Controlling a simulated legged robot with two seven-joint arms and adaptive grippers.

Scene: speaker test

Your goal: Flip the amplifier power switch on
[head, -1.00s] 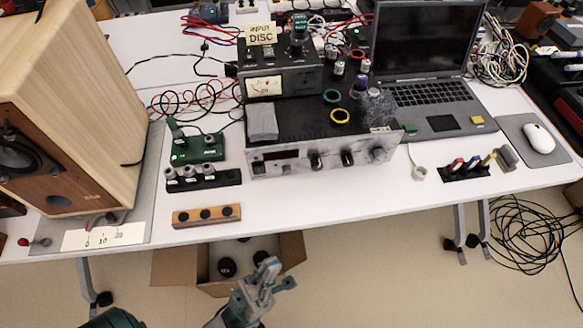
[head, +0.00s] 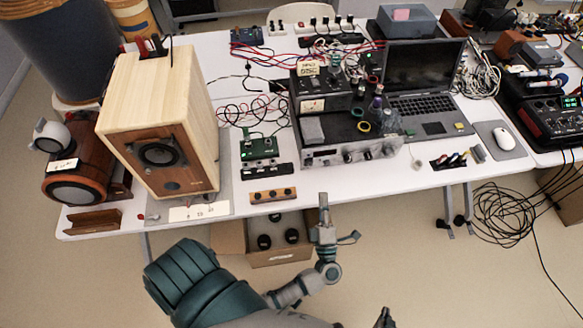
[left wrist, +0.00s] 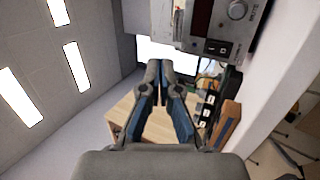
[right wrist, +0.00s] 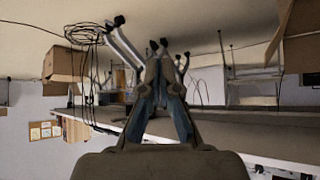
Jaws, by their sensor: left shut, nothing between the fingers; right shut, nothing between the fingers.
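The silver-fronted amplifier (head: 345,155) sits on the white table, its front panel with knobs facing me. Part of a panel with a round knob and a small dark plate, seemingly the amplifier's, shows at the top of the left wrist view (left wrist: 205,25). My left gripper (head: 323,200) is shut and empty, pointing up in front of the table edge, below and apart from the amplifier. It also shows in the left wrist view (left wrist: 165,68). My right gripper (head: 386,315) is shut and empty at the bottom edge, far from the amplifier.
A wooden speaker (head: 125,95) stands left. A green board (head: 259,147), a black strip (head: 267,171) and an orange-brown block (head: 272,196) lie left of the amplifier. A laptop (head: 430,125) is right. An open cardboard box (head: 280,258) is on the floor below.

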